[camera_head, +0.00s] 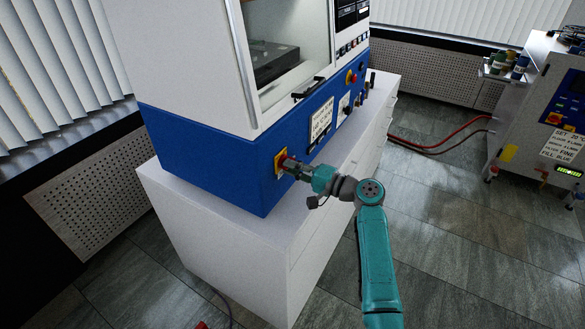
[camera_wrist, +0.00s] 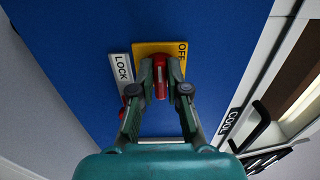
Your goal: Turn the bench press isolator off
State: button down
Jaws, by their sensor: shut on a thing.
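The bench press (camera_head: 205,150) is a white and blue cabinet on a white bench. Its isolator is a red handle on a yellow plate (camera_head: 280,161) at the near lower corner of the blue front. In the wrist view the yellow plate (camera_wrist: 160,48) shows the word OFF at one edge, and the red handle (camera_wrist: 160,80) sits between my fingertips. My gripper (camera_head: 292,166) is shut on the red handle; it also shows in the wrist view (camera_wrist: 160,78). The fingers hide parts of the handle and plate, so the handle's exact angle is hard to tell.
A LOCK label (camera_wrist: 121,68) lies beside the plate, with a small red part below it. A door handle (camera_head: 308,88), a white label (camera_head: 321,121) and several knobs are further along the press. Another machine (camera_head: 535,110) stands at right. The tiled floor (camera_head: 450,240) between is mostly clear.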

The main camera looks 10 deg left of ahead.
jog(key=shift+f, duration=0.1)
jog(key=c, duration=1.2)
grip_release()
jog(key=shift+o, duration=0.2)
jog(key=shift+d, duration=0.1)
jog(key=v, duration=1.2)
